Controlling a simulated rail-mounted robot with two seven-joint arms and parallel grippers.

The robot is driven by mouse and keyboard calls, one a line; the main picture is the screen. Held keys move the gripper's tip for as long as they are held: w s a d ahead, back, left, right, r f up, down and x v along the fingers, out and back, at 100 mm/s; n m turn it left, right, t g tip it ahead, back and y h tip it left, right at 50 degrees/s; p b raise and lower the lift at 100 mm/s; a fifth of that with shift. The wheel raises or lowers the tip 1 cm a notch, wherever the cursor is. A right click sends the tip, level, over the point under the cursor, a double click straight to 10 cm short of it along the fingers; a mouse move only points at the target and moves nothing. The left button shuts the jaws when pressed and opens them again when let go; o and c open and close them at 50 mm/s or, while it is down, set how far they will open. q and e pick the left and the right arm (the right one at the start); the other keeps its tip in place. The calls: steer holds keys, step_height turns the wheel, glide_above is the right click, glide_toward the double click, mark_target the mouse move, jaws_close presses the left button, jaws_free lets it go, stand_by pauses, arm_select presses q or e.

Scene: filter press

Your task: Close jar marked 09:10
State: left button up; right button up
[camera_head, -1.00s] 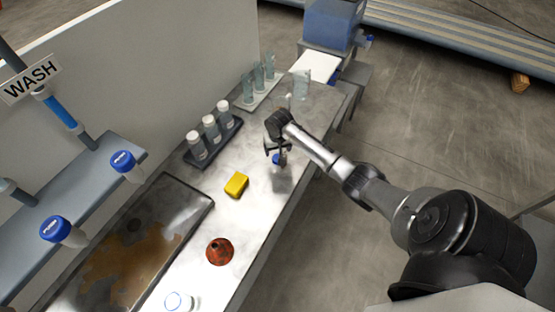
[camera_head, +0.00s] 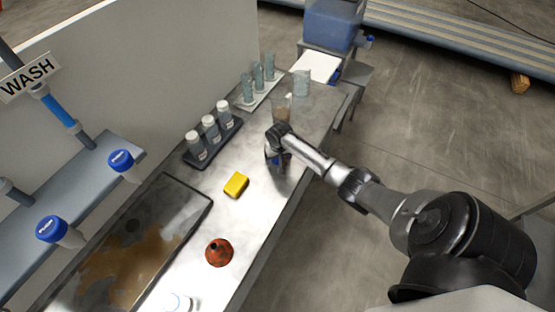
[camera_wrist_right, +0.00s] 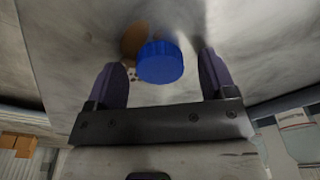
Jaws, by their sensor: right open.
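A ribbed blue cap (camera_wrist_right: 160,62) lies between the spread fingers of my right gripper (camera_wrist_right: 160,75) in the wrist view, with gaps on both sides. In the head view my right gripper (camera_head: 277,162) is low over the bench, and only a little blue shows beside it. Three jars with white lids (camera_head: 210,129) stand in a dark rack. Another jar with a whitish top (camera_head: 178,302) is at the bottom edge, partly cut off. I cannot read 09:10 on any jar. My left gripper is not in view.
A yellow block (camera_head: 236,184) and a red-brown funnel-like piece (camera_head: 219,252) lie on the steel bench (camera_head: 262,215). A beaker with brown contents (camera_head: 283,108) stands behind my gripper. Several clear cylinders (camera_head: 258,76) stand beyond. A stained sink tray (camera_head: 130,245) is at left.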

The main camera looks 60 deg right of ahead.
steer(key=shift+f, duration=0.1)
stand_by(0.3)
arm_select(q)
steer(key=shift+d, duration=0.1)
arm_select(e)
steer(key=c, duration=1)
steer(key=shift+o, duration=0.2)
steer(key=shift+r, duration=0.75)
step_height(320, 180, up, 3)
steer(key=shift+d+r+p, duration=0.1)
steer(key=shift+p, duration=0.4)
arm_select(q)
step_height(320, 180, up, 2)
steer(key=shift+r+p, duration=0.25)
steer(key=shift+p, duration=0.55)
arm_select(e)
steer(key=s+d+r, duration=0.3)
steer(key=s+r, duration=0.3)
steer(key=s, duration=0.5)
steer(key=shift+d+r, duration=0.15)
steer(key=shift+d, duration=0.05)
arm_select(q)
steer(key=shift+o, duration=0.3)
